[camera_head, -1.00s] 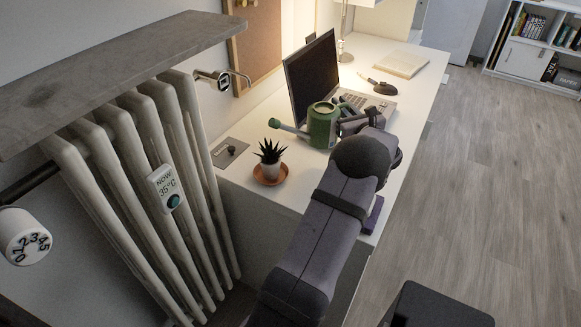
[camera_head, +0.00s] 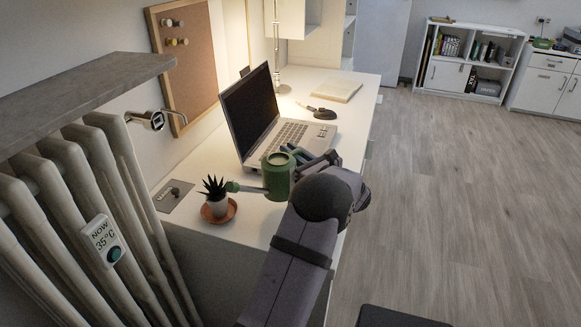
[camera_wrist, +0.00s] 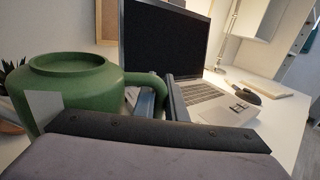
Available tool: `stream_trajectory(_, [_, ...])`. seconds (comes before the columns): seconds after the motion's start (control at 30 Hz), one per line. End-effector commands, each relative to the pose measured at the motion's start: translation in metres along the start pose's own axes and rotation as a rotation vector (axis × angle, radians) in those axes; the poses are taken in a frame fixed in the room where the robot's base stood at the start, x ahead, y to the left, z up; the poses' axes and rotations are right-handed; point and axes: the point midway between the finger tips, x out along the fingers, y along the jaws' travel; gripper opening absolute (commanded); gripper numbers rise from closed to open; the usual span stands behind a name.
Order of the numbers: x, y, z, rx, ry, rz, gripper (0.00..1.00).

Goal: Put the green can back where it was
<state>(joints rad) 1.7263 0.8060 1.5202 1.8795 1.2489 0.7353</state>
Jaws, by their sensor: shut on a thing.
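The green watering can (camera_head: 280,176) is over the near part of the white desk, in front of the laptop, with its spout pointing left toward the potted plant. My gripper (camera_head: 312,160) is shut on the can's handle at its right side. In the wrist view, the can (camera_wrist: 75,88) fills the left, with its round opening on top. The fingers of my gripper (camera_wrist: 160,104) are around the handle there. The can looks upright. I cannot tell whether its base touches the desk.
A small potted plant (camera_head: 217,199) on an orange saucer stands left of the can. The open laptop (camera_head: 250,112) is close behind it. A radiator (camera_head: 95,200) stands at left. The desk's right edge borders open floor.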

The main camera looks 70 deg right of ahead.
Motion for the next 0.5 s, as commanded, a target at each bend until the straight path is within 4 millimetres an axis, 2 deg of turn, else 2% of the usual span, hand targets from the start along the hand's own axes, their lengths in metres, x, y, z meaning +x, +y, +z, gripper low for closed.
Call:
stream_trajectory(0.27, [0.000, 0.000, -0.006, -0.001, -0.003, 0.000, 0.00])
stream_trajectory(0.5, [0.001, 0.001, -0.031, 0.001, -0.003, 0.000, 0.00])
